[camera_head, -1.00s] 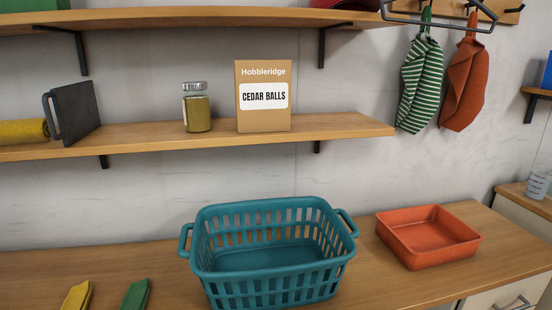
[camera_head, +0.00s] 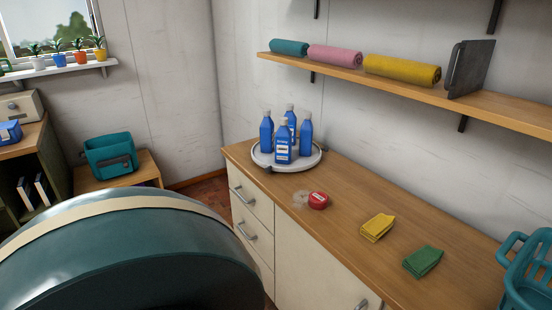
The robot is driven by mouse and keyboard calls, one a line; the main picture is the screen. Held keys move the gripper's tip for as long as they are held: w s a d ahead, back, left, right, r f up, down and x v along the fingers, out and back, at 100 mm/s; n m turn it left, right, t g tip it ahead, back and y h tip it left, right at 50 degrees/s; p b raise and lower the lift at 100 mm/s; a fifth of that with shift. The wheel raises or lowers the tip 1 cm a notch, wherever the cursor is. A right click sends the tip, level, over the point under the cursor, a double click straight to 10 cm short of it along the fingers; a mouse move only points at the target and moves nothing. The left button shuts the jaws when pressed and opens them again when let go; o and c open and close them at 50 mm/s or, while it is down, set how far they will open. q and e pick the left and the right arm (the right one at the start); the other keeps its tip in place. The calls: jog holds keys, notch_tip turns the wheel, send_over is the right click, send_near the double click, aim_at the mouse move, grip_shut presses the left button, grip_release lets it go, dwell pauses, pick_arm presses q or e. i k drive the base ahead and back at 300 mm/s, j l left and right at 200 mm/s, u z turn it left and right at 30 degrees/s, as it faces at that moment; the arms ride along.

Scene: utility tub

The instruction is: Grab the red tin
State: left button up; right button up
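A small round red tin (camera_head: 318,200) with a pale label sits on the wooden counter (camera_head: 345,226), near its front edge. A clear, glassy small object lies just left of it, too small to tell what it is. Neither of my grippers shows in the head view.
Several blue bottles (camera_head: 283,142) stand on a round white tray (camera_head: 262,160) behind the tin. A yellow cloth (camera_head: 377,227), a green cloth (camera_head: 423,261) and a teal basket (camera_head: 529,275) lie to its right. A large dark green rounded body (camera_head: 130,255) fills the lower left foreground.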

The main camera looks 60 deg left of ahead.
aim_at(319, 201)
jog(key=u, duration=1.5)
